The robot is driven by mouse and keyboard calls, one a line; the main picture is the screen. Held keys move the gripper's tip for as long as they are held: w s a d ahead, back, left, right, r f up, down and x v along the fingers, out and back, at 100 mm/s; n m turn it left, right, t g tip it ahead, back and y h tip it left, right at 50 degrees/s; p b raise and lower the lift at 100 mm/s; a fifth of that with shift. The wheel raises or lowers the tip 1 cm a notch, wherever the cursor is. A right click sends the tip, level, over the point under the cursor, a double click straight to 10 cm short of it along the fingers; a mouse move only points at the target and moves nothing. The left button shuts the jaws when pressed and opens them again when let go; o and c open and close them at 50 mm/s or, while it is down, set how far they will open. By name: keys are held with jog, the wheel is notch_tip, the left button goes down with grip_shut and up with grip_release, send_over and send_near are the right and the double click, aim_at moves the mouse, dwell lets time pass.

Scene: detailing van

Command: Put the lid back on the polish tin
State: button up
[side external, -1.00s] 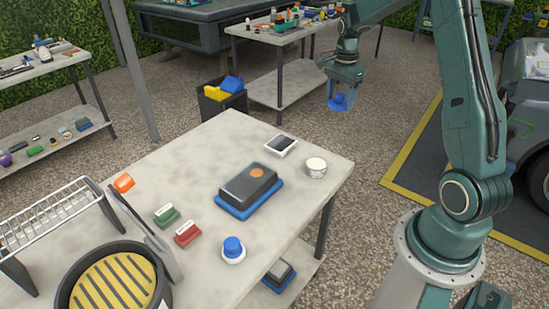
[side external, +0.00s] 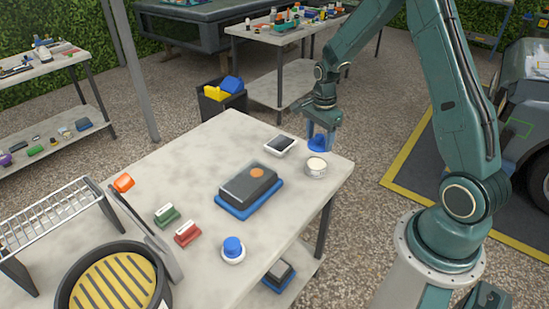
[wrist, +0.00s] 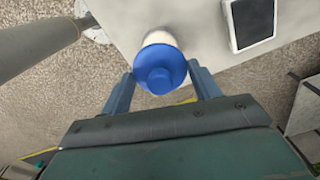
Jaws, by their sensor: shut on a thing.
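The polish tin (side external: 316,168) is a small round whitish tin near the right corner of the grey table. My gripper (side external: 320,138) is shut on the blue round lid (side external: 318,145), which has a raised knob. In the side view the lid shows just above the tin in the picture, apart from it. In the wrist view the lid (wrist: 160,72) sits between my two fingers and hides most of the tin; only a cream edge of the tin (wrist: 160,38) shows past it.
A white-framed dark device (side external: 280,146) lies left of the tin. A dark block on a blue base (side external: 248,190) is mid-table. A blue-knobbed white item (side external: 233,250) stands near the front edge. Green (side external: 166,215) and red (side external: 187,233) blocks lie further left.

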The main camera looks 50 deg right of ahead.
aim_at(316, 163)
jog(key=shift+f, duration=0.2)
jog(key=shift+f, duration=2.9)
jog(key=shift+f, duration=0.2)
dwell(0.4)
jog(key=o, duration=1.3)
jog(key=shift+r, duration=0.2)
jog(key=shift+r, duration=3.3)
